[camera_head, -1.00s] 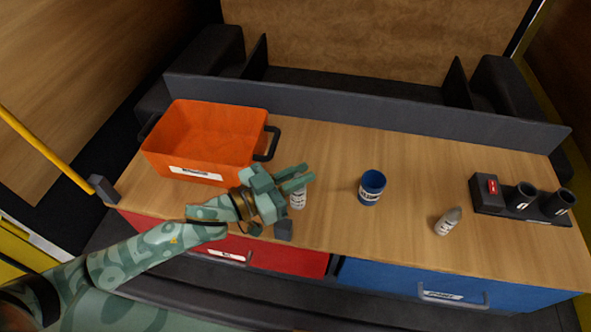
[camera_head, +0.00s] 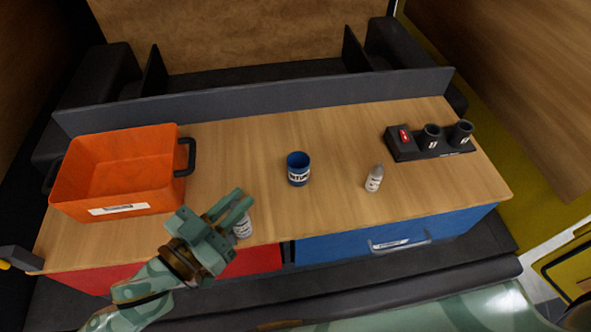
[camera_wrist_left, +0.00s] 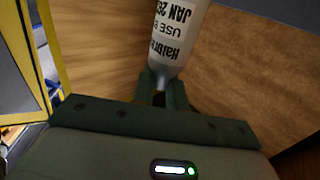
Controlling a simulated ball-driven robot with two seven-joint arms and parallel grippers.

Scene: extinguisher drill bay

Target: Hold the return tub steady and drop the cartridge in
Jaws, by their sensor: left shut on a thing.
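A small blue tub (camera_head: 298,177) with a white label, partly readable, stands upright near the middle of the bench. My left gripper (camera_head: 244,198) is left of it, near the bench's front edge. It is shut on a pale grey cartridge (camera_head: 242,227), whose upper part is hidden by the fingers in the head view. In the left wrist view the held cartridge (camera_wrist_left: 176,38) shows printed text and sits between the fingers (camera_wrist_left: 161,93). I cannot tell whether it touches the bench. A second, similar cartridge (camera_head: 374,180) stands right of the tub. My right gripper is not in view.
A large orange bin (camera_head: 118,204) with black handles fills the bench's left end. A black holder (camera_head: 402,150) with a red switch and two cups is at the right. A low grey wall (camera_head: 270,98) runs along the back. The wood between tub and gripper is clear.

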